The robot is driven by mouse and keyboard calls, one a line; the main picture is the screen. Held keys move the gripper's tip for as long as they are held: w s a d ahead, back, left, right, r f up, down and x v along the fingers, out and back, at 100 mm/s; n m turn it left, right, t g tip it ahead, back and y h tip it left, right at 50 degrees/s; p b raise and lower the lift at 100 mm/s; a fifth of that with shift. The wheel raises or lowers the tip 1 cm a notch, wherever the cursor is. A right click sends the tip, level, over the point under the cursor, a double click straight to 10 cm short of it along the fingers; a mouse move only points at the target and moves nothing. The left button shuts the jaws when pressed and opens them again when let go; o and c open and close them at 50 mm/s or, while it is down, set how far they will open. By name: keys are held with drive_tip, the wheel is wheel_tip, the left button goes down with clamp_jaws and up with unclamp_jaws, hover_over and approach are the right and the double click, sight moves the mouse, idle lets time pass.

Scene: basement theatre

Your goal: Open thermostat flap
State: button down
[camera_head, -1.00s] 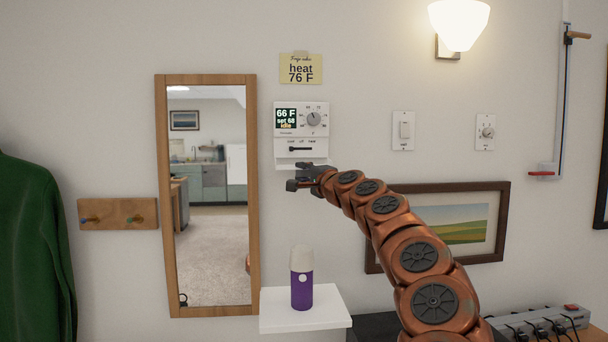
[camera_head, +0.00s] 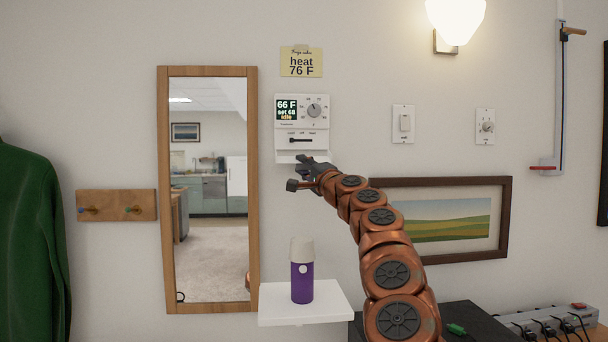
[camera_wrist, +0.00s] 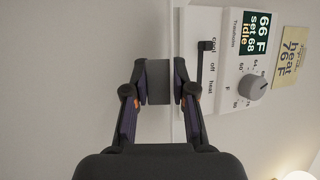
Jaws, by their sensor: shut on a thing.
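The white thermostat (camera_head: 302,116) is on the wall right of the mirror. It reads 66 F, set 68, idle. Its lower part, with the cool/off/heat slider (camera_head: 302,140), is uncovered. A white flap-like ledge (camera_head: 290,157) shows along its bottom edge; in the wrist view it is a thin pale strip (camera_wrist: 175,70). My gripper (camera_head: 300,172) is just below the thermostat. In the wrist view my gripper (camera_wrist: 159,82) is shut on a grey tab (camera_wrist: 158,70) beside that strip. Whether the tab joins the flap is hard to tell. The fingers hide part of the lower edge.
A yellow note (camera_head: 301,62) reading heat 76 F hangs above. A small white shelf (camera_head: 330,306) with a purple bottle (camera_head: 301,283) is below. The mirror (camera_head: 253,200) is left, a framed picture (camera_head: 505,215) right. A power strip (camera_head: 545,322) lies at lower right.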

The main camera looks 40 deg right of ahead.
drive_tip(key=shift+w+d+f+t+b, duration=0.15)
drive_tip(key=shift+f+t+b, duration=0.2)
drive_tip(key=shift+b, duration=0.3)
drive_tip(key=c, duration=1)
unclamp_jaws()
drive_tip(key=shift+r, duration=0.1)
drive_tip(key=shift+s, duration=0.2)
drive_tip(key=shift+s+f, duration=0.3)
drive_tip(key=shift+s, duration=0.1)
drive_tip(key=shift+s+a, duration=0.25)
drive_tip(key=shift+s, duration=0.3)
drive_tip(key=shift+v, duration=4.85)
drive_tip(key=shift+n, duration=0.3)
